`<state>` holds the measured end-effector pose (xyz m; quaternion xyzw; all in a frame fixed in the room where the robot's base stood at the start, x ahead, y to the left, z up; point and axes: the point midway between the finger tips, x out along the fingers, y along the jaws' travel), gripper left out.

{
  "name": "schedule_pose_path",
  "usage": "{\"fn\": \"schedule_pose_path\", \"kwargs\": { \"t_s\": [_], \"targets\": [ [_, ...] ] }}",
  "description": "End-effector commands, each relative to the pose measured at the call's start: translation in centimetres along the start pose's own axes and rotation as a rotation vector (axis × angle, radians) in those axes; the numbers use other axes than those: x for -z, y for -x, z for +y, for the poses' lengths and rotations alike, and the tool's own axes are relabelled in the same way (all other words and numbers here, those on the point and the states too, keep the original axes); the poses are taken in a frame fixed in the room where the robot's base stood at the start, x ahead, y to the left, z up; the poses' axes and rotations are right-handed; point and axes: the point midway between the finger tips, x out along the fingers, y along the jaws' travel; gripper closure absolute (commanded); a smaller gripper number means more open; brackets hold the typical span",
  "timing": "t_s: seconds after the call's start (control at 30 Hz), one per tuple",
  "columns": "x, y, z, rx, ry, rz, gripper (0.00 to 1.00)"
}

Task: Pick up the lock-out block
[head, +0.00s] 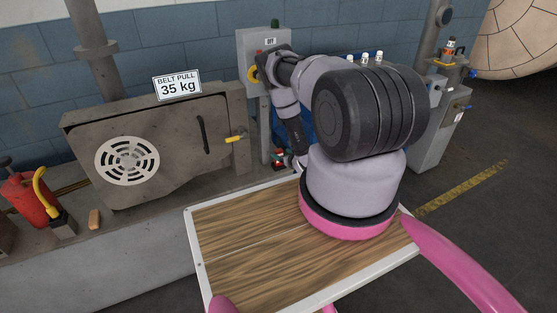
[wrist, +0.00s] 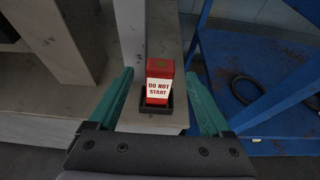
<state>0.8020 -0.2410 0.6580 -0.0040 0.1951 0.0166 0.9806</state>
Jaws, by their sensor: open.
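The lock-out block (wrist: 159,82) is red with a white "DO NOT START" label. In the wrist view it stands upright in a dark shallow holder (wrist: 148,109) on a grey ledge. In the head view it is a small red shape (head: 278,154) by the foot of the grey post. My gripper (wrist: 159,74) is open, with one green finger on each side of the block and a visible gap to both. In the head view the gripper (head: 298,162) is small and partly hidden behind my arm.
A grey post (wrist: 148,30) rises just behind the block. In the head view, the grey guard (head: 180,130) with the "BELT PULL 35 kg" sign is left of the gripper.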

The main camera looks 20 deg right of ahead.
Motion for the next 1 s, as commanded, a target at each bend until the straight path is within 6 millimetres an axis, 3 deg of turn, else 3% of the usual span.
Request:
{"fn": "schedule_pose_path", "kwargs": {
  "t_s": [0.23,0.53,0.7,0.77,1.0],
  "targets": [
    [0.0,-3.6,0.0,-0.002,-0.001,-0.001,0.18],
    [0.0,-4.1,-0.1,-0.001,-0.002,0.000,0.18],
    [0.0,-4.1,-0.1,-0.001,-0.001,0.000,0.82],
    [0.0,-4.1,-0.1,-0.001,-0.001,0.000,1.00],
    [0.0,-4.1,-0.1,-0.001,-0.001,-0.001,1.00]
  ]
}}
